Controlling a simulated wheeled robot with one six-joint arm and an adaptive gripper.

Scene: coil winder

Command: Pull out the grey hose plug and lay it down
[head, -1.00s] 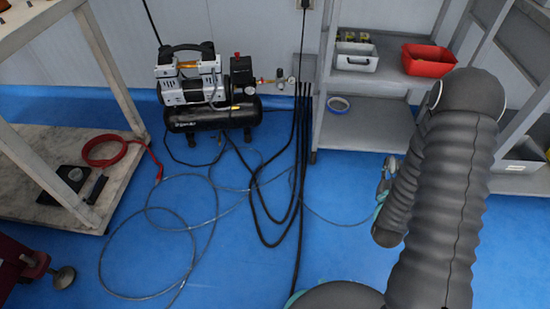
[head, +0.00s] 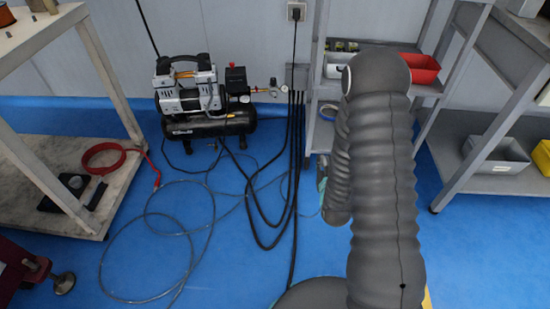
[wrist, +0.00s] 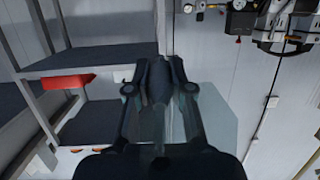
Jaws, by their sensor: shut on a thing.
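In the wrist view my gripper (wrist: 158,75) is shut on a small dark grey thing between its fingertips, taken to be the grey hose plug; the fingers hide most of it. No socket shows around the fingertips. In the head view my arm hides most of the gripper. A thin grey hose (head: 213,215) lies in loops on the blue floor and runs right towards the hidden gripper. Its far end cannot be made out.
The compressor (head: 205,122) stands by the back wall, with black cables (head: 296,150) hanging to its right. A shelf rack with a red bin (head: 420,68) is behind my arm. A workbench is at left, with a coiled red hose (head: 104,158) on its lower shelf. Open floor lies in front.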

